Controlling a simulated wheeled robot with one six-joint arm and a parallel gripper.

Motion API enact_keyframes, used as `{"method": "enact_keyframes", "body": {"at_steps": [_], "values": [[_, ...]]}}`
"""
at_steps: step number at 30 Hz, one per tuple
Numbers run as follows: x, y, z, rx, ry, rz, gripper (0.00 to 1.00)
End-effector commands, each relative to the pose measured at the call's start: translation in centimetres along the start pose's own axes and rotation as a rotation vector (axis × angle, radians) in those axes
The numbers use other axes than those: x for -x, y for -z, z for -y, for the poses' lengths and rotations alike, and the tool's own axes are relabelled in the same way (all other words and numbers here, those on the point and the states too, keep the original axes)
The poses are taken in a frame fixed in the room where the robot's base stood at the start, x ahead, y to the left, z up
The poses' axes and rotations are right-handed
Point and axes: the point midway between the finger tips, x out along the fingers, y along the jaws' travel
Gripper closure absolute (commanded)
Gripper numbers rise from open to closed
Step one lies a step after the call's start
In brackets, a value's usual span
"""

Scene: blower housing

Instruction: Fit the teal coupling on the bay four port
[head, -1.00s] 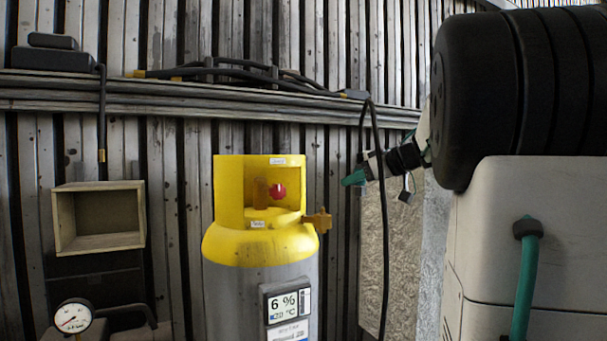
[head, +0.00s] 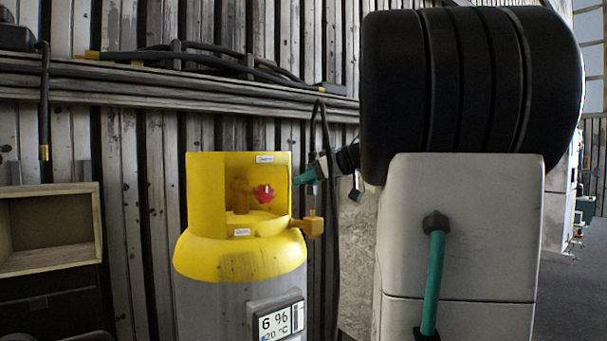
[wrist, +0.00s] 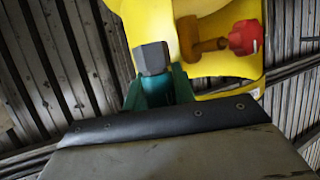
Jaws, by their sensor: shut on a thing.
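The teal coupling (head: 304,177) is at the tip of my gripper (head: 319,168), which is shut on it. The coupling points left and down, at the right edge of a yellow cylinder collar (head: 207,200); I cannot tell whether they touch. In the wrist view a grey hex end (wrist: 152,58) stands above teal parts (wrist: 160,90) in front of the collar. Inside the collar is a brass fitting (head: 240,195) with a red knob (head: 264,193). Another brass fitting (head: 310,224) sticks out right, below the coupling. Label text is unreadable, so I cannot tell which is the bay four port.
A black hose (head: 334,250) hangs beside the cylinder's right side. A wooden box (head: 50,228) is at left. Pipes (head: 200,72) run along the slatted wall behind.

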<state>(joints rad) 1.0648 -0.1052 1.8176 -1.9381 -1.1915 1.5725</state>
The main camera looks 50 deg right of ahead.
Motion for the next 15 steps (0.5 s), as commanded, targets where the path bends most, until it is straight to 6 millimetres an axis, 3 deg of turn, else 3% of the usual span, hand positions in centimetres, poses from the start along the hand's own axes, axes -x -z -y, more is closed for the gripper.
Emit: {"method": "enact_keyframes", "body": {"at_steps": [8, 15], "values": [[-1.1, -2.6, 0.1, -0.001, 0.002, 0.001, 1.0], [-1.0, -2.5, 0.2, 0.003, 0.003, 0.0, 1.0]]}}
